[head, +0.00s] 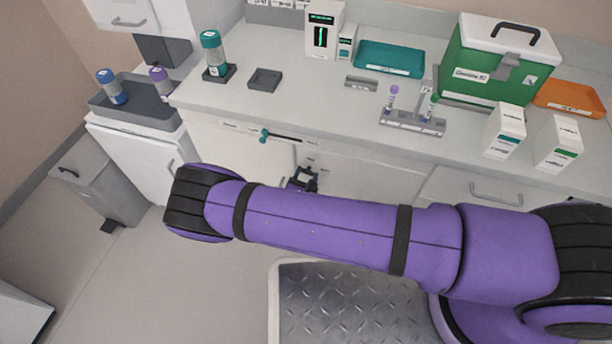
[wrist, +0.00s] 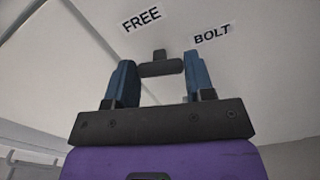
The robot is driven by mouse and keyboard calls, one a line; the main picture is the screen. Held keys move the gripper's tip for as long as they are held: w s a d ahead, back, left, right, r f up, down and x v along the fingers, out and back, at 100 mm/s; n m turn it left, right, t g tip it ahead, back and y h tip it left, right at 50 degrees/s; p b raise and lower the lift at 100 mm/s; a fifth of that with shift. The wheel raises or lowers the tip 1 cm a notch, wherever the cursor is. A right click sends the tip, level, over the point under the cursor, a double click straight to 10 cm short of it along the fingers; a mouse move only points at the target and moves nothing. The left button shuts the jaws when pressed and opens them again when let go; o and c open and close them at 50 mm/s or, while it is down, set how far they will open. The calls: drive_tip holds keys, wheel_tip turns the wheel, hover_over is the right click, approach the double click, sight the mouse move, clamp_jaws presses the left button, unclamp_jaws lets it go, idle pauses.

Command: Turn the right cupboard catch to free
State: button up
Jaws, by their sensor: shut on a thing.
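The right cupboard catch (wrist: 160,68) is a small dark T-shaped piece on a pale cupboard front. In the wrist view its crossbar lies between the two blue fingers of my gripper (wrist: 160,82), which is shut on it. Its short stem points up between the label FREE (wrist: 141,20) at upper left and the label BOLT (wrist: 212,34) at upper right, not clearly at either. In the head view my gripper (head: 303,180) shows small and dark against the cupboard front (head: 365,175), just above my purple arm. The catch cannot be made out there.
A slider with a teal knob (head: 264,135) sits on the panel above and left. The counter (head: 300,95) overhead holds a green case (head: 485,70), trays, boxes and a small tube rack (head: 412,122). A grey bin (head: 92,185) stands far left; the floor there is open.

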drive_tip(key=m, duration=1.1)
drive_tip(key=shift+f+m, duration=0.1)
drive_tip(key=shift+m, duration=2)
drive_tip(key=o, duration=0.9)
drive_tip(key=v, duration=1.1)
drive_tip(key=shift+d, duration=0.1)
